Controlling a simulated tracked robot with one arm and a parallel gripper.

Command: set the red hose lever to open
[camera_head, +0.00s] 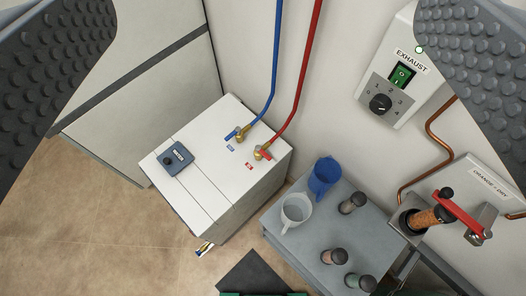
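The red hose (297,90) comes down the wall and ends at a brass valve (259,153) on top of a white cabinet (203,196). A small red lever (267,155) sits at this valve, pointing to the lower right; it is too small to tell its exact setting. A red label (249,166) lies beside it. My gripper (265,32) shows as two grey studded fingers at the upper left and upper right. It is wide open and empty, with the cabinet seen in the distance between the fingers.
A blue hose (276,60) with a blue lever (231,135) stands left of the red one. A dark blue device (175,159) lies on the cabinet. A grey table (300,241) holds a blue jug, a white jug and several jars. An exhaust switch box (402,84) is on the wall.

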